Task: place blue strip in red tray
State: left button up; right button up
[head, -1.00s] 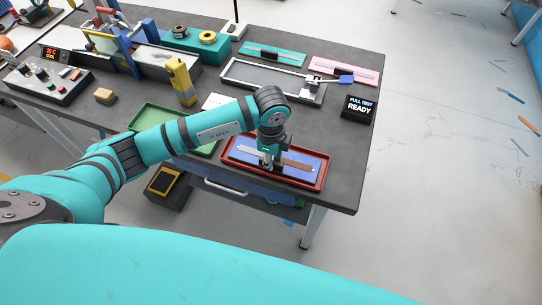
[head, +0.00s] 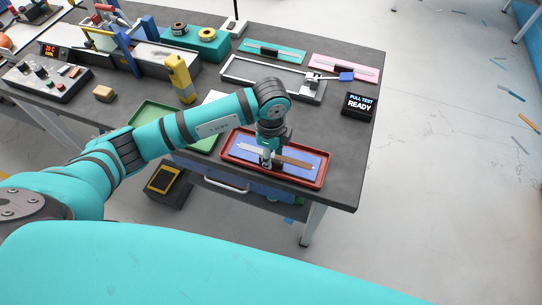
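The red tray (head: 316,183) lies near the front right edge of the grey workbench. A flat blue piece (head: 305,174) lies inside its rim, with a narrow strip, grey at the left (head: 250,149) and brown at the right (head: 294,161), across it. My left gripper (head: 267,163) points down over the middle of the strip, inside the tray's outline. Its fingers are small and partly hidden by the wrist, so I cannot tell whether they are open or hold the strip. My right gripper is not in view.
A green tray (head: 150,114) lies partly behind my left arm. Behind are a grey frame fixture (head: 262,82), teal (head: 272,52) and pink (head: 345,68) pieces with strips, and a yellow bottle (head: 180,78). A black "READY" display (head: 359,105) stands to the right.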

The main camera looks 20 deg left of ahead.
pick_arm(q)
notch_tip(320, 180, up, 11)
jog(key=b, duration=0.2)
jog(key=shift+f, duration=0.2)
